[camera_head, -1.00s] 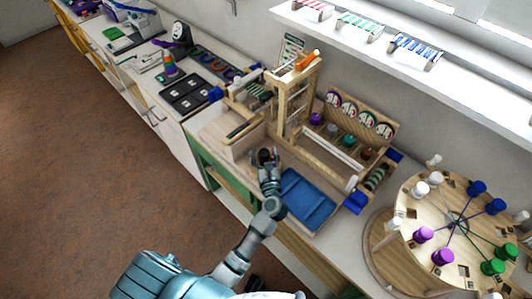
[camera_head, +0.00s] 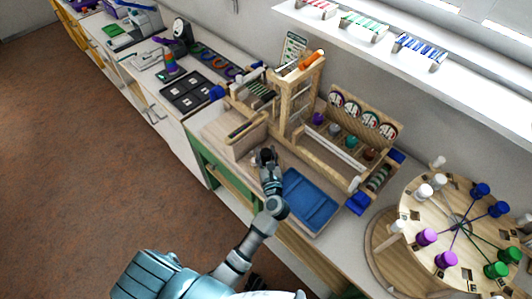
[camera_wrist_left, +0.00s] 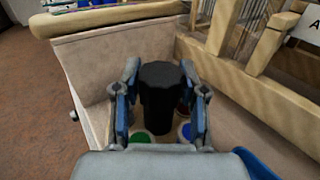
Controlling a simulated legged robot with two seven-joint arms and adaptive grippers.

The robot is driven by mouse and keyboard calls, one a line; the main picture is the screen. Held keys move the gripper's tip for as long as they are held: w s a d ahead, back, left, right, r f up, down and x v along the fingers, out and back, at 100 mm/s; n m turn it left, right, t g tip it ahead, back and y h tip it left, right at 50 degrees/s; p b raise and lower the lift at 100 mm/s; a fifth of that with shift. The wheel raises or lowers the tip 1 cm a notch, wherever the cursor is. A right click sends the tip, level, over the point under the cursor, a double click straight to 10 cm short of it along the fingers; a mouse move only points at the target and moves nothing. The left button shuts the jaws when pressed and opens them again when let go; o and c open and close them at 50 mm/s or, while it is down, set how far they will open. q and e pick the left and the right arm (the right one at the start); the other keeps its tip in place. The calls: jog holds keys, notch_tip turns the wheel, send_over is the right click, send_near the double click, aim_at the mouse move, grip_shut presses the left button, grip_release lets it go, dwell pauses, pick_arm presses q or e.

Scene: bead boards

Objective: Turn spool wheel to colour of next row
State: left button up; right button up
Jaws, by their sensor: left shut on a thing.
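The spool wheel (camera_head: 460,220) is a round, flat wooden disc at the right of the head view. White (camera_head: 438,180), blue (camera_head: 480,189), green (camera_head: 497,270) and purple (camera_head: 426,236) spools stand around its rim, with coloured threads running to its middle. My left gripper (camera_head: 266,157) is well left of the wheel, by the wooden loom (camera_head: 300,95). In the left wrist view its fingers (camera_wrist_left: 160,100) are shut on an upright black knob (camera_wrist_left: 160,75). My right gripper is not in view.
Green (camera_wrist_left: 140,137), blue (camera_wrist_left: 186,131) and red (camera_wrist_left: 181,108) spots show around the knob's base. A blue tray (camera_head: 305,198) lies beside my left gripper. A white shelf (camera_head: 470,75) runs above.

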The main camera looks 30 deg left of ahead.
pick_arm(q)
jog(key=shift+s+d+f, duration=0.1)
jog(key=shift+f, duration=0.15)
dwell(0.4)
jog(key=o, duration=1.1)
jog(key=shift+s+r, duration=0.1)
jog(key=shift+r, duration=0.05)
jog(key=shift+d+r, duration=0.1)
jog(key=shift+d, duration=0.05)
jog(key=shift+s+d, duration=0.15)
jog(key=shift+d, duration=0.05)
jog(key=v, duration=1.1)
jog(key=shift+s+d, duration=0.15)
jog(key=shift+s, duration=0.1)
